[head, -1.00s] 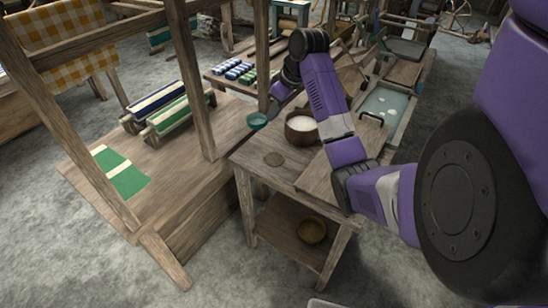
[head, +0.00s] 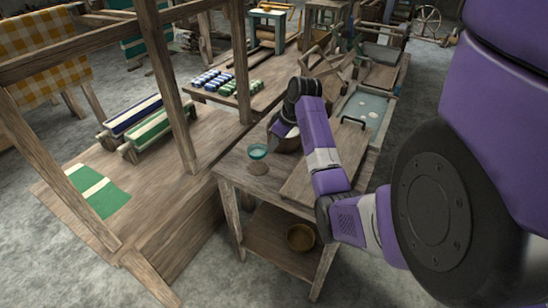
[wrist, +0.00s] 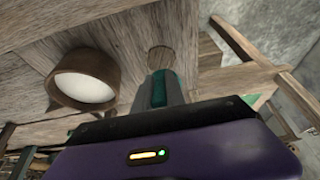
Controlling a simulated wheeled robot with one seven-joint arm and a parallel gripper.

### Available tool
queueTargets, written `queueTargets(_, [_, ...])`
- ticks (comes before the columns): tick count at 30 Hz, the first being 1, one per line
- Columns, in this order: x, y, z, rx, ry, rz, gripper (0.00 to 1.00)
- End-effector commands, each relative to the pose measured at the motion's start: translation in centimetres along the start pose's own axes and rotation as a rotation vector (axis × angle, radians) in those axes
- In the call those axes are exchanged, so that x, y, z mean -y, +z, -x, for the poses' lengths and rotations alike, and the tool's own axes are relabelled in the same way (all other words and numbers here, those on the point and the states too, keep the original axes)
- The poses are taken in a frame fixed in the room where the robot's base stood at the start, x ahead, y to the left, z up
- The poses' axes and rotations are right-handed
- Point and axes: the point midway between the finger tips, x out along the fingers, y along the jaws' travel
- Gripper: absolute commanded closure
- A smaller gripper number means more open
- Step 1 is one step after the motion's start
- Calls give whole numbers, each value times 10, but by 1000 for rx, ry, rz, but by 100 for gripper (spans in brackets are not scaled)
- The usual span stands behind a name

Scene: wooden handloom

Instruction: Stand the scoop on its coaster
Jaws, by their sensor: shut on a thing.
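The teal scoop (head: 258,151) is held by my gripper (head: 277,134), which is shut on it, in the head view. Its cup opening faces up. In the wrist view, part of the teal scoop (wrist: 159,88) shows at my gripper's fingers (wrist: 161,84). The round brown coaster (head: 258,169) lies on the small wooden table just below the scoop in the head view. The coaster (wrist: 159,59) also shows just past the fingers in the wrist view. I cannot tell whether the scoop touches the coaster.
A brown bowl of white stuff (wrist: 56,88) stands beside the coaster; my arm partly hides it in the head view. A wooden board (head: 300,184) lies on the table (head: 232,172). The loom's posts (head: 168,90) stand left.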

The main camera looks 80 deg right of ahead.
Motion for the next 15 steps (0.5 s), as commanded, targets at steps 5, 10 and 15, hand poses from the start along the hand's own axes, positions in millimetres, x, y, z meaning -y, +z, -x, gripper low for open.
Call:
queueTargets(5, [0, 7, -16, -1, 1, 0, 100])
queueTargets(10, [0, 15, -33, 2, -1, -2, 100])
queueTargets(15, [0, 23, -54, 0, -1, -1, 100])
